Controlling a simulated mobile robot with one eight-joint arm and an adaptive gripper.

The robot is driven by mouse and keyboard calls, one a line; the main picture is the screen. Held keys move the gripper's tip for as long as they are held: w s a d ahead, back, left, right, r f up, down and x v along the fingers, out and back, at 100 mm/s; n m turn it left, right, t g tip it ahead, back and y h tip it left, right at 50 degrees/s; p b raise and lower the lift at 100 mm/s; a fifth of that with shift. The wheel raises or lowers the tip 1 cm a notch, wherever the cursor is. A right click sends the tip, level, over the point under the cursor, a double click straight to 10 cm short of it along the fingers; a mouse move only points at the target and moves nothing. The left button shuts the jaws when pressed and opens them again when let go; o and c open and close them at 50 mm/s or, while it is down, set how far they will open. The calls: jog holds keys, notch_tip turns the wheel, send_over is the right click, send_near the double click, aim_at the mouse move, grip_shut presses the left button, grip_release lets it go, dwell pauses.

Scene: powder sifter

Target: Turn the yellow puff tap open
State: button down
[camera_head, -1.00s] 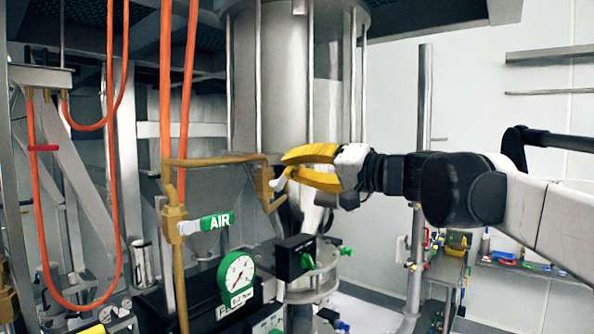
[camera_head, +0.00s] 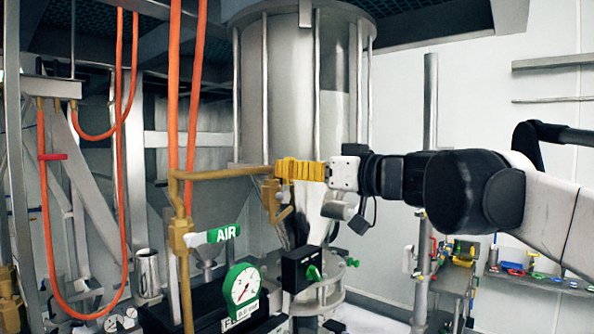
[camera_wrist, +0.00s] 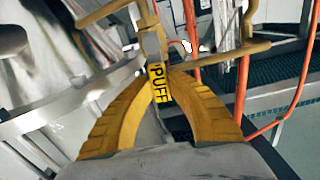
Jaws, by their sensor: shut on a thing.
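The yellow puff tap shows in the wrist view as a handle with a yellow PUFF label (camera_wrist: 159,84). My gripper (camera_wrist: 160,75) has its two yellow ribbed fingers closed around this handle, one on each side. In the head view my gripper (camera_head: 279,169) is seen edge-on, its fingertips at the brass valve body (camera_head: 272,197) at the end of the brass pipe (camera_head: 215,173). The fingers hide most of the tap handle in the head view. The handle's exact angle cannot be told there.
A green AIR tap (camera_head: 222,234) is on the brass pipe at left, above a green-rimmed gauge (camera_head: 242,290). A black box with a green knob (camera_head: 312,273) stands below my gripper. The steel cylinder (camera_head: 285,90) rises close behind. Orange hoses (camera_head: 122,150) hang at left.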

jog(key=shift+s+a+r+n, duration=0.1)
jog(key=shift+s+a+n, duration=0.1)
jog(key=shift+n, duration=0.3)
jog(key=c, duration=1.3)
grip_release()
jog(key=v, duration=1.2)
